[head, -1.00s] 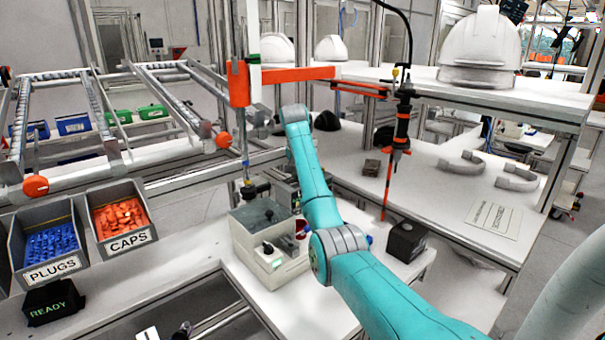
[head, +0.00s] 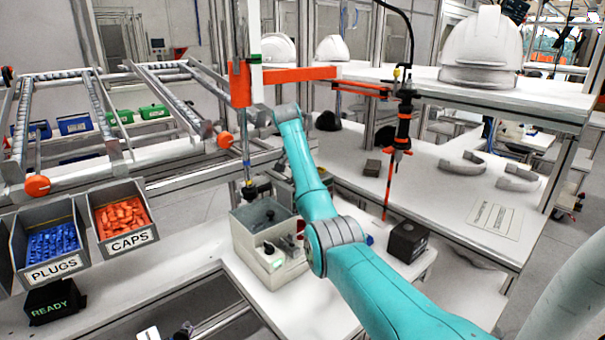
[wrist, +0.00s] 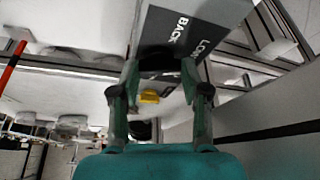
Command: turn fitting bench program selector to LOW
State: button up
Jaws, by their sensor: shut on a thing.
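The program selector's panel (wrist: 212,12) is dark grey with white lettering. "BACK" and "LOW" can be read, turned on their side, at the top of the wrist view. My gripper (wrist: 159,68) reaches up to this panel, and its two fingers are closed in on the dark selector knob (wrist: 160,62) at the panel's lower edge. Which mark the knob points to cannot be made out. In the head view my teal arm covers the gripper and the selector.
A grey box (head: 282,272) with a black knob stands on the bench left of my arm. A small black box (head: 407,241) stands to the right. Bins of plugs (head: 53,270) and caps (head: 126,240) are at left. A red-and-black hanging tool (head: 403,125) hangs behind.

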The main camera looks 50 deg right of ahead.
jog(key=o, duration=1.1)
jog(key=shift+o, duration=0.2)
